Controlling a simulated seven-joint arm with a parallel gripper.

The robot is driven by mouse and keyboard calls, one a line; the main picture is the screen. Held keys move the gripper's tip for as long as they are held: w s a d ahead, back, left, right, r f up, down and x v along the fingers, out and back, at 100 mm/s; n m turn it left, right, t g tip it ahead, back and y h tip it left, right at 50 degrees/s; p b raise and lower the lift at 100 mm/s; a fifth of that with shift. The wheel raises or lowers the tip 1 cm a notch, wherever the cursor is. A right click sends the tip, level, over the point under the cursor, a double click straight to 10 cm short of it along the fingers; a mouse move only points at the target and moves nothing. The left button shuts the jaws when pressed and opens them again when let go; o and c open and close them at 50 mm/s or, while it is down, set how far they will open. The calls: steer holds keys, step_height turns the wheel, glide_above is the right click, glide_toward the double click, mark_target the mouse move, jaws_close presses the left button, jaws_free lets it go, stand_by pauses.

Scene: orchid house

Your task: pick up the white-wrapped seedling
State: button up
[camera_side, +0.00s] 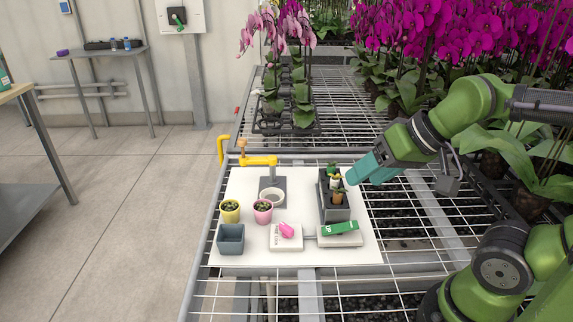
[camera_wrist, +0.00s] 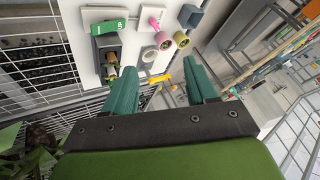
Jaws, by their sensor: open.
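The white-wrapped seedling (camera_side: 335,182) stands upright in a dark grey block tray (camera_side: 335,213) on the white board. A seedling with an orange-brown wrap (camera_side: 338,196) stands in front of it in the same tray. My gripper (camera_side: 353,176) is open and empty, to the right of the seedling and apart from it as far as I can tell. In the wrist view my gripper (camera_wrist: 160,72) has its fingers wide apart. There the tray (camera_wrist: 97,46) and its seedlings lie beyond the left finger, not between the fingers.
The white board (camera_side: 245,182) also holds a yellow pot (camera_side: 230,212), a pink pot (camera_side: 263,212), a grey square pot (camera_side: 230,240), a pink item (camera_side: 286,230) and a green item (camera_side: 340,227) on white slabs. A yellow fixture (camera_side: 258,161) stands behind. Orchids fill the back right.

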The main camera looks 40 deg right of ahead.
steer(key=w+d+f+g, duration=0.1)
steer(key=w+d+g, duration=0.1)
steer(key=w+d, duration=0.2)
steer(key=n+g+h, duration=0.1)
steer(key=n+g, duration=0.3)
steer(key=n, duration=0.5)
glide_above(335, 179)
steer(key=s+d, duration=0.1)
steer(key=s, duration=0.1)
steer(key=f, duration=0.5)
steer(key=w+f, duration=0.1)
steer(key=f, duration=0.5)
steer(key=w+f, duration=0.1)
steer(key=f, duration=0.4)
steer(key=shift+a+f, duration=0.2)
steer(key=shift+a, duration=0.2)
steer(key=shift+c, duration=0.5)
jaws_close()
